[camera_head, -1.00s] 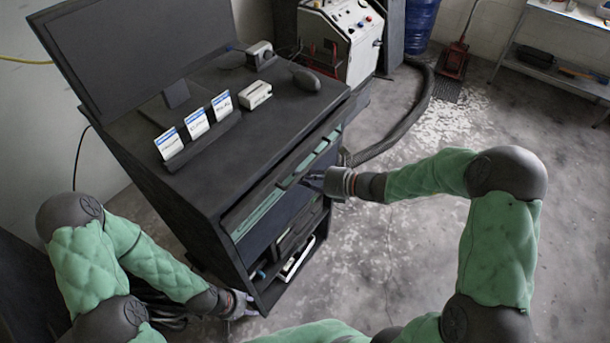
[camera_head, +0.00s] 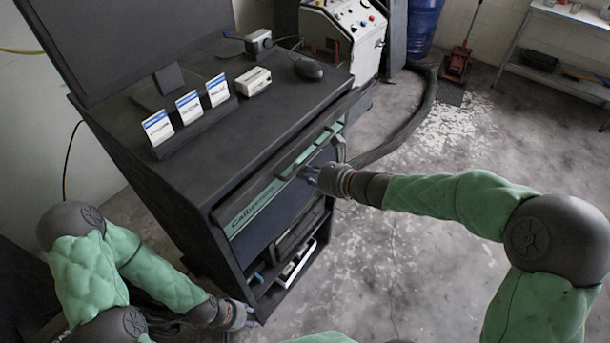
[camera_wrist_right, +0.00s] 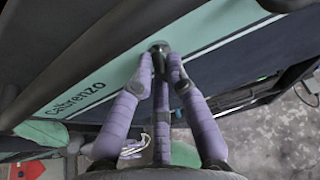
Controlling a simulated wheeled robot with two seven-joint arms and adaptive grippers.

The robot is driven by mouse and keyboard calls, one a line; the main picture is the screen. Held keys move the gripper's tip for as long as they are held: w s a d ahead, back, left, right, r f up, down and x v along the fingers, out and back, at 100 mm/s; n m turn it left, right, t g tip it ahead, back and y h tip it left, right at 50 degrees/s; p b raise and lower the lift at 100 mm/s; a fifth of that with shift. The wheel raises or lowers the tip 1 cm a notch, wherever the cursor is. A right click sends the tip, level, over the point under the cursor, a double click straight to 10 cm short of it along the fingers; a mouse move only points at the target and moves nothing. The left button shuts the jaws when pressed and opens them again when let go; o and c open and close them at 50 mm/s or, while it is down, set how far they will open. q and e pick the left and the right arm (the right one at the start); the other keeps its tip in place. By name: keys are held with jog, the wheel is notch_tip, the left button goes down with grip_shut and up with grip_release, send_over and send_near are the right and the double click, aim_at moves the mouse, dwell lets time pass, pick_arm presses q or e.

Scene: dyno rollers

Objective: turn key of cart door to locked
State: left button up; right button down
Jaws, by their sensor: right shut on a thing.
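The dark cart (camera_head: 216,190) stands in the middle left of the head view. Its front has a green band (camera_head: 262,208) with lettering, which also shows in the right wrist view (camera_wrist_right: 112,75). My right gripper (camera_head: 308,174) is at that band. In the right wrist view its purple fingers (camera_wrist_right: 160,62) close together on the key (camera_wrist_right: 159,47) at a round lock. The fingers hide most of the key, so its angle cannot be told. My left gripper (camera_head: 245,316) is low beside the cart's front lower corner, and its fingers are too small to judge.
A monitor (camera_head: 130,35), cards in a holder (camera_head: 190,108), a small white box (camera_head: 253,81) and a mouse (camera_head: 308,69) are on the cart top. A white machine (camera_head: 345,40) and a thick hose (camera_head: 405,130) are behind. Open floor lies right of the cart.

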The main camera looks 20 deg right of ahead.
dwell(0.4)
jog(key=c, duration=1.5)
grip_release()
jog(key=v, duration=1.2)
